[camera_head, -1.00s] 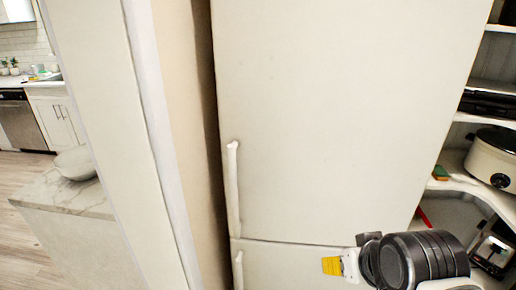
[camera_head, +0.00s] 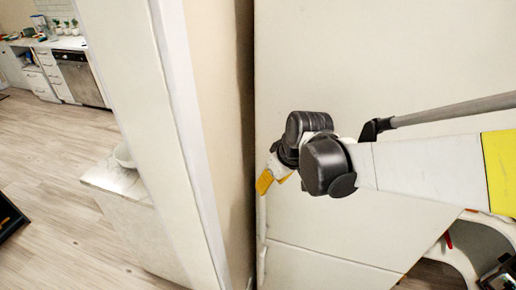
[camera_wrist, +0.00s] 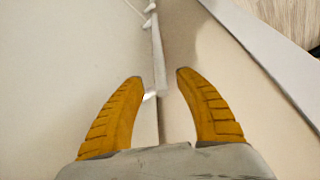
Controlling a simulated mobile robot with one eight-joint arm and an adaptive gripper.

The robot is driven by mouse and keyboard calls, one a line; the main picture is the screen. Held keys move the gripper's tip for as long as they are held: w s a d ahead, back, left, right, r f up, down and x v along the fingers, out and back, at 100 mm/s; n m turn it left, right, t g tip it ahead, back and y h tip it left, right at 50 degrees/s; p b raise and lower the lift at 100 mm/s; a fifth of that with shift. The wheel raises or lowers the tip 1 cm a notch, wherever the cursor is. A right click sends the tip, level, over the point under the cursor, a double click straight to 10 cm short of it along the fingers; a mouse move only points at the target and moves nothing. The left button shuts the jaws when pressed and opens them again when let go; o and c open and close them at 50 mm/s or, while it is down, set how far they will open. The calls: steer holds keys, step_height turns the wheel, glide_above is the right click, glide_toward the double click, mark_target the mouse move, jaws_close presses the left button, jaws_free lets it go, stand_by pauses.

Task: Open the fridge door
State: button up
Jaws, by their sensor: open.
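The fridge's off-white upper door (camera_head: 345,75) fills the middle and right of the head view. Its slim white handle (camera_head: 261,217) runs along the door's left edge, and its upper part is hidden behind my gripper (camera_head: 264,184). In the wrist view my gripper (camera_wrist: 160,76) is open, with its two yellow fingers spread. The handle (camera_wrist: 157,58) runs between and beyond the fingertips, and one of its ends lies level with them. I see no clear contact. The lower door (camera_head: 310,268) has its own handle (camera_head: 262,262).
A white-edged wall panel (camera_head: 180,100) stands close on the fridge's left, with a narrow dark gap between. A marble-topped counter (camera_head: 122,178) and open wood floor (camera_head: 60,190) lie farther left. Curved shelving (camera_head: 475,240) is at the lower right.

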steer(key=b+x, duration=0.1)
steer(key=x, duration=0.7)
steer(key=shift+f+b, duration=0.35)
steer(key=shift+f, duration=0.1)
jaws_close()
